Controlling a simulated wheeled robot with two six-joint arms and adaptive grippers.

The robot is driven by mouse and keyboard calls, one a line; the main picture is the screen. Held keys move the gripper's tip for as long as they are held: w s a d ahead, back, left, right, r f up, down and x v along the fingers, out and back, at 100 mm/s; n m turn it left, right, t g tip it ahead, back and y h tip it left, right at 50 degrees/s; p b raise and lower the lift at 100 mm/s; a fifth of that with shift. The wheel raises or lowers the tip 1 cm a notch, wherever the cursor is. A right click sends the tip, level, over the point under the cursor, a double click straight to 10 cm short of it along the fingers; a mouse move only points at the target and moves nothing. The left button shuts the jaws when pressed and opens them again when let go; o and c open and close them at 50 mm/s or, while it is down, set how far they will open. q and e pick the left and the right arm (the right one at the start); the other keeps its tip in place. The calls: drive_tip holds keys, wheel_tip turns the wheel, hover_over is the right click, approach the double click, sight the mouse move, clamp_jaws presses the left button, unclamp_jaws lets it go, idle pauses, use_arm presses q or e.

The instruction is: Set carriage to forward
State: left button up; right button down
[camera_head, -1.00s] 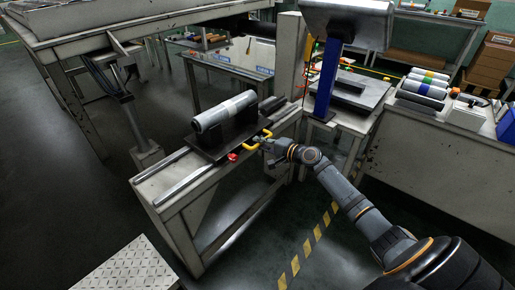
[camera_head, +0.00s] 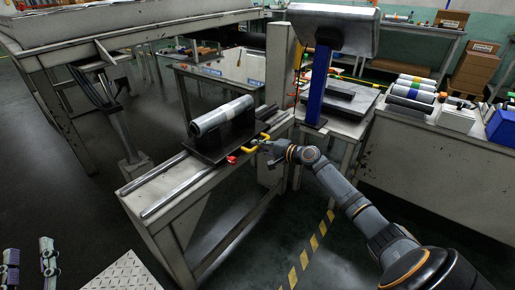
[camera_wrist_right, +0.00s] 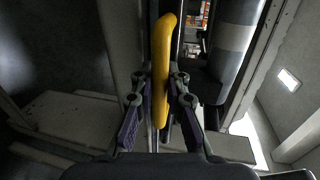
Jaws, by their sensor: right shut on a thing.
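The carriage (camera_head: 209,155) is a dark plate on two rails on the long grey bench, with a grey film roll (camera_head: 222,116) on it. Two yellow handles and a red knob (camera_head: 231,159) are on its right side. My right gripper (camera_head: 257,146) is at the yellow handle (camera_head: 247,149). In the right wrist view, the yellow handle (camera_wrist_right: 162,65) stands between the two fingers of my right gripper (camera_wrist_right: 158,80), which are shut on it. My left gripper (camera_head: 29,248) shows at the bottom left corner, fingers apart, empty, far from the carriage.
Bare rails (camera_head: 160,187) run on the bench's near end. A grey column (camera_head: 281,65) and a blue post (camera_head: 320,85) with a screen stand beyond the far end. A side table (camera_head: 430,140) with several rolls is at the right.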

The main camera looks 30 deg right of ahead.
drive_tip(key=shift+d+f, duration=0.1)
idle(0.3)
drive_tip(key=c, duration=1.4)
unclamp_jaws()
drive_tip(key=shift+s, duration=0.1)
drive_tip(key=shift+o, duration=0.3)
drive_tip(key=v, duration=0.7)
drive_tip(key=shift+s, duration=0.2)
